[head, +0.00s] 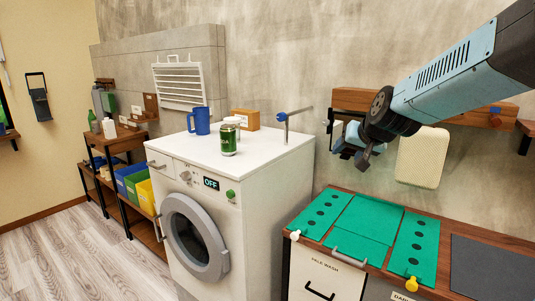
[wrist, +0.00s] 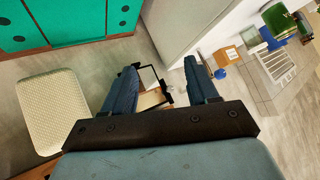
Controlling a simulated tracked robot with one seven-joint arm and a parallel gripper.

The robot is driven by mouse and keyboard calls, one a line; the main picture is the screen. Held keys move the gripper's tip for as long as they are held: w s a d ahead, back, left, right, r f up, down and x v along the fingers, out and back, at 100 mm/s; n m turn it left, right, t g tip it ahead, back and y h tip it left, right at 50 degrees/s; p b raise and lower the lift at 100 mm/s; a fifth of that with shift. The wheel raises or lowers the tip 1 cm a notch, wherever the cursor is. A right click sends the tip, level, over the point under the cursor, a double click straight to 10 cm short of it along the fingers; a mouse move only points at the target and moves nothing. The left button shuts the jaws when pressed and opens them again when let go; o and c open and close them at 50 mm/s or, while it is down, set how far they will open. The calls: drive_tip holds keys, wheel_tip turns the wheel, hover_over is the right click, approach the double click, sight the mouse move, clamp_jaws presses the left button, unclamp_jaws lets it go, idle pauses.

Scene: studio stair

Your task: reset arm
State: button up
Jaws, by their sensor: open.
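My gripper (head: 354,152) hangs from my blue-grey arm at the upper right of the head view, in front of the back wall and above the left end of the green-topped counter. It is apart from the washing machine and from the counter. In the wrist view its two dark fingers (wrist: 160,68) stand wide apart with nothing held between them. A black-framed thing on the wall shows behind the gap, partly hidden by the fingers. A cream textured block (head: 422,157) is just right of the gripper, and at the left in the wrist view (wrist: 40,112).
A wooden wall shelf (head: 365,98) is behind my arm. The green panels (head: 368,218) lie on the counter. Open floor is at left.

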drive_tip(key=s+d+f+n+g+h, duration=0.1)
drive_tip(key=s+g, duration=0.3)
drive_tip(key=s, duration=2)
drive_tip(key=shift+s+d+f+n+h, duration=0.3)
drive_tip(key=shift+s+n+h, duration=0.1)
drive_tip(key=shift+n, duration=0.2)
